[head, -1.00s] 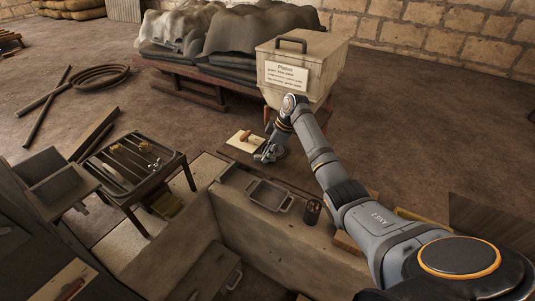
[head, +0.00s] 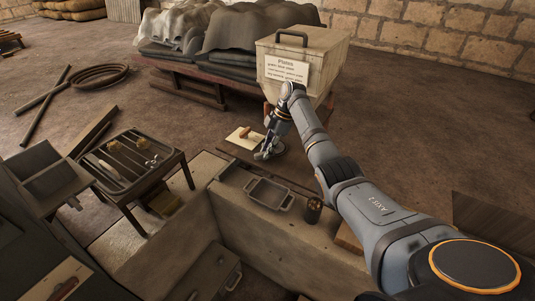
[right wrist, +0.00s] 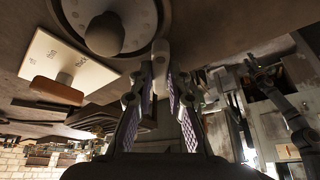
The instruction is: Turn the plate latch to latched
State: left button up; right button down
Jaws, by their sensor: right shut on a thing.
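The board (right wrist: 90,72) and handle (right wrist: 57,90) also show at the left of the right wrist view. I take the handle to be the plate latch. My right gripper (head: 264,154) is beside the board, apart from the handle. Its purple-padded fingers (right wrist: 164,70) are closed near a round grey-rimmed disc (right wrist: 105,33), apparently on a small pale part at its edge. What exactly they grip is unclear.
A lidded box labelled Plates (head: 302,65) stands behind my right arm. A shallow grey tray (head: 269,196) and a dark cup (head: 314,208) sit on the near ledge. A table with rods (head: 176,158) stands at left. Open floor lies at right.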

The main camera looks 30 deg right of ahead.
jog(key=n+b, duration=0.1)
jog(key=n+g+b, duration=0.1)
jog(key=b, duration=0.1)
jog(key=shift+w+f+n, duration=0.15)
jog(key=shift+w+n, duration=0.05)
jog(key=shift+n, duration=0.1)
jog(key=shift+r+n+g+b, duration=0.3)
jog(key=shift+n+b, duration=0.7)
jog(key=shift+b, duration=0.5)
jog(key=c, duration=1.3)
grip_release()
jog(key=shift+f, duration=0.1)
